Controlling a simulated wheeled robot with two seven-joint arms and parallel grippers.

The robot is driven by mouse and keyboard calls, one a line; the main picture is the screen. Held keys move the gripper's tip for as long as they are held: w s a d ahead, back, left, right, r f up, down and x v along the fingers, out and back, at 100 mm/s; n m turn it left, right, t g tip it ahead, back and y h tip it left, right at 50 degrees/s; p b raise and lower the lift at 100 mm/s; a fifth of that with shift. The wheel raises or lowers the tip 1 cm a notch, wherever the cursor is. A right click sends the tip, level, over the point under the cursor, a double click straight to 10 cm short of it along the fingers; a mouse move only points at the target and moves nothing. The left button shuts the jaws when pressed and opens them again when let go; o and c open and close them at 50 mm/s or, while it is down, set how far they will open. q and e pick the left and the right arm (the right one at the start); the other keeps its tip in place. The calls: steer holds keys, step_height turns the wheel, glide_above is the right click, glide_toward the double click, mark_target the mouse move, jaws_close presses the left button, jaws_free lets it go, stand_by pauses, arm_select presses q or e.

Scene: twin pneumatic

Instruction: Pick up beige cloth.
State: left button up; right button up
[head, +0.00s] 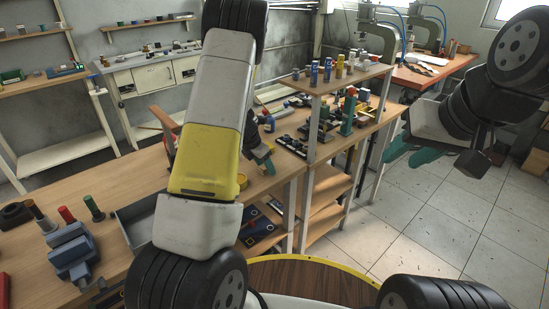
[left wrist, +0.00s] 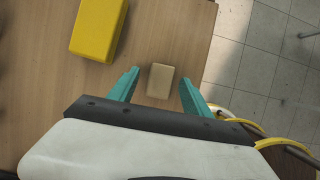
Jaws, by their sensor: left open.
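The beige cloth (left wrist: 160,81) shows in the left wrist view as a small, flat-looking block on the wooden table, near its right edge. My left gripper (left wrist: 157,84) is open, with its teal fingers on either side of the cloth in the picture; I cannot tell their height above it. The cloth is not visible in the head view, where my left arm covers much of the bench. Part of the left gripper (head: 264,164) shows beside that arm. My right gripper (head: 408,153) is off to the right above the floor, and its opening is unclear.
A yellow block (left wrist: 98,27) lies left of the cloth. A blue vise (head: 73,252), several coloured-handled tools and a grey tray (head: 136,224) are at the bench's left. A shelf with cans (head: 328,74) stands behind. Tiled floor on the right is open.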

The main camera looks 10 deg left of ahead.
mark_target(263, 168)
arm_select(q)
steer(key=shift+c, duration=0.5)
jaws_close()
steer(key=shift+r, duration=0.55)
steer(key=v, duration=0.2)
steer(key=shift+s+d+r, duration=0.15)
steer(key=shift+s+r, duration=0.05)
steer(key=shift+r, duration=0.15)
steer(key=s+a+r, duration=0.1)
steer(key=s, duration=1.4)
steer(key=shift+r, duration=0.15)
